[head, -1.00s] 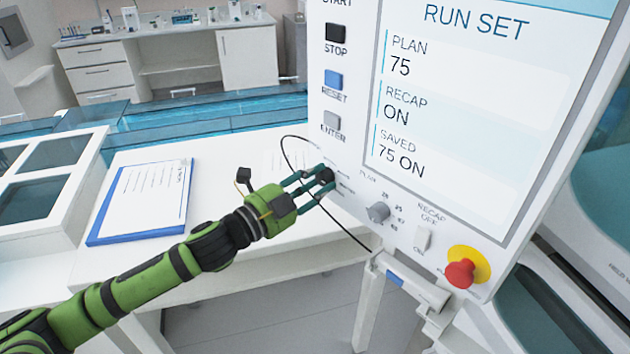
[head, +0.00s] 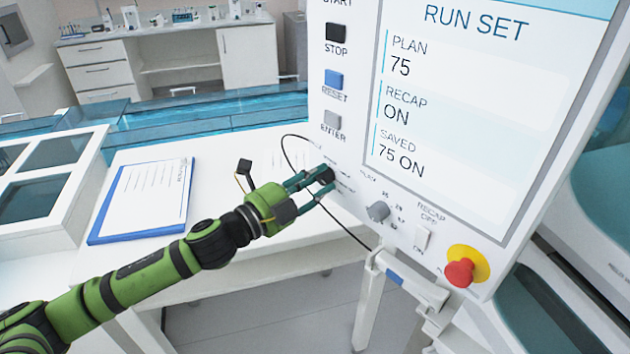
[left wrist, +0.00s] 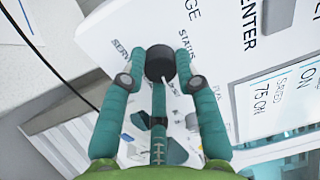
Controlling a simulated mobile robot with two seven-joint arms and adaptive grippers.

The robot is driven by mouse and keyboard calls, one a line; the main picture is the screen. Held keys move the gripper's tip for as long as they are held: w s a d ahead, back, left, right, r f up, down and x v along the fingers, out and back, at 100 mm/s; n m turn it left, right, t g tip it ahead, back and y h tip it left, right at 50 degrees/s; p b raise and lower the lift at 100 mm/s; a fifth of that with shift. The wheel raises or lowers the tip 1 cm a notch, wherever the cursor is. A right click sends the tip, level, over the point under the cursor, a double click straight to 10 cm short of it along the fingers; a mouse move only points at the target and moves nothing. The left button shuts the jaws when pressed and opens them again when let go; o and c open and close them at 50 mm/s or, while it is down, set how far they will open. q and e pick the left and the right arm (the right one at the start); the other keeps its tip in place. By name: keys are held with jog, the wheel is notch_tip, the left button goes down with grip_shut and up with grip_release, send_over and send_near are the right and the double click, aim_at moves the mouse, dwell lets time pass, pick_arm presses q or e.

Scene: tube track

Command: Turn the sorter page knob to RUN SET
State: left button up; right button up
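The page knob is a round black knob (head: 327,176) on the white sorter panel (head: 350,125). It also shows in the left wrist view (left wrist: 159,62), with a light pointer mark aimed at the panel's printed labels, of which SERVICE and STATUS partly show. My left gripper (head: 322,179) has its fingers on either side of the knob. In the left wrist view the fingertips (left wrist: 160,58) look slightly apart from it, so the gripper appears open around it. The screen (head: 480,100) reads RUN SET, PLAN 75, RECAP ON, SAVED 75 ON. My right gripper is out of view.
A grey plan knob (head: 378,211), a recap switch (head: 422,238) and a red emergency button (head: 461,272) sit right of the page knob. Buttons line the panel above it. A thin black cable (head: 350,236) loops by the gripper. A clipboard (head: 142,200) lies on the white table.

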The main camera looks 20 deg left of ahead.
pick_arm(q)
jog(key=o, duration=0.4)
jog(key=shift+d, duration=0.1)
jog(key=shift+s+a+f, duration=0.1)
jog(key=shift+s+a, duration=0.25)
jog(key=shift+s, duration=0.15)
jog(key=shift+v, duration=5.45)
